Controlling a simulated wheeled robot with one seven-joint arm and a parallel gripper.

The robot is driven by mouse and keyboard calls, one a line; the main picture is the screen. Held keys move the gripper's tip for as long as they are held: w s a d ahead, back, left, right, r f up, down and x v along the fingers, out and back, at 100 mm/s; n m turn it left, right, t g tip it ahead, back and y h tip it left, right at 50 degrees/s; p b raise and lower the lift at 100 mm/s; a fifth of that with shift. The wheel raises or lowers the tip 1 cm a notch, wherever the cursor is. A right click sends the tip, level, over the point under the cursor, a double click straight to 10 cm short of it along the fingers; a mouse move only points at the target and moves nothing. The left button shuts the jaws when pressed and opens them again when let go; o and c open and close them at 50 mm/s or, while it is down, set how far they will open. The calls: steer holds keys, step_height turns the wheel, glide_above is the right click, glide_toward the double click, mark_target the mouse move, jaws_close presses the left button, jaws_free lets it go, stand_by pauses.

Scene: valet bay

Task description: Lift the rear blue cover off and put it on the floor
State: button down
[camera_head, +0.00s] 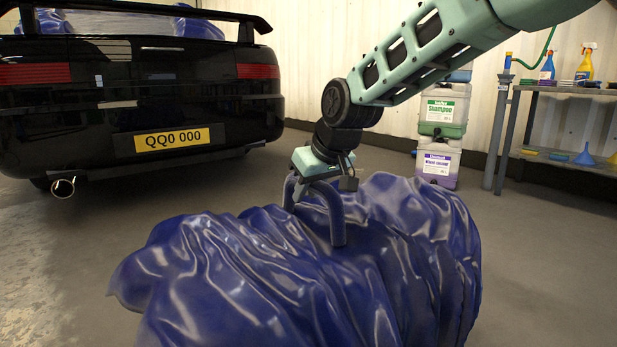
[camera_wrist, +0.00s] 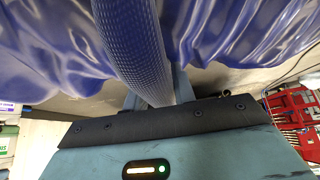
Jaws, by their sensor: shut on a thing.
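A crumpled, shiny blue cover (camera_head: 300,270) fills the lower middle of the head view, behind and to the right of the black car (camera_head: 180,100). My gripper (camera_head: 322,215) is at the top of the cover, with its fingers pressed into the folds, and is shut on it. More blue cover (camera_head: 120,22) lies on the car.
Bare grey floor (camera_head: 540,270) is open to the right. Stacked shampoo and wheel-cleaner containers (camera_head: 440,130) stand by the back wall. A grey shelf (camera_head: 560,130) holds spray bottles and funnels at the right. A red tool rack (camera_wrist: 295,115) shows in the wrist view.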

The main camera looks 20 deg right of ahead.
mark_target(306, 211)
steer(key=shift+f, duration=1.95)
step_height(306, 211, down, 12)
steer(key=shift+f, duration=2.1)
jaws_free()
steer(key=shift+f, duration=0.15)
steer(key=shift+p+v, duration=1.55)
steer(key=shift+v, duration=0.3)
